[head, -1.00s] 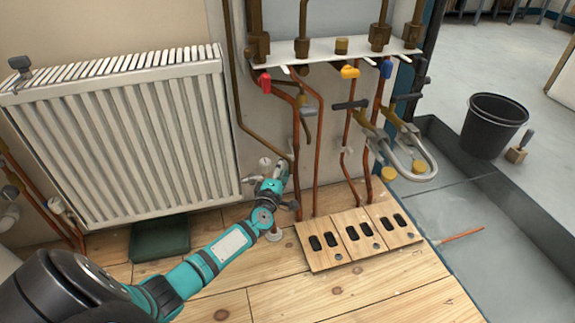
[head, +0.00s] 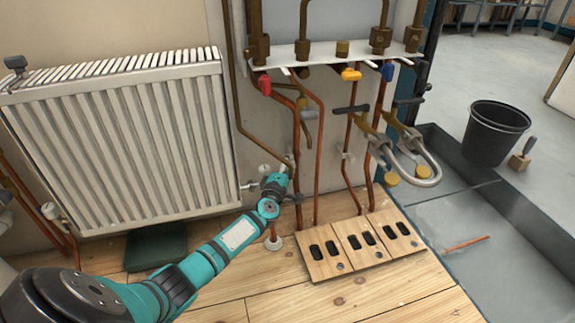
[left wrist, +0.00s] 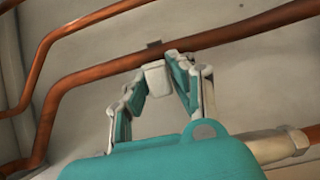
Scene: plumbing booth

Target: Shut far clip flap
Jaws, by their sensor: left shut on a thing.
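My left gripper (left wrist: 160,82) reaches in low at the copper pipes beside the radiator; it also shows in the head view (head: 287,174). In the left wrist view its two fingers are closed on a small white clip flap (left wrist: 157,79), one finger on each side. The flap lies right at a copper pipe (left wrist: 100,72) running across the wall. Whether the flap is latched cannot be told. In the head view the gripper hides that clip. Other pale clips (head: 346,157) sit on the pipes to the right. My right gripper is out of view.
The white radiator (head: 120,140) stands to the left. A wooden board with black slots (head: 325,267) lies below the pipes. Steel hose loops (head: 425,165) and a valve manifold (head: 340,51) are at the right and above. A black bucket (head: 495,135) stands farther right.

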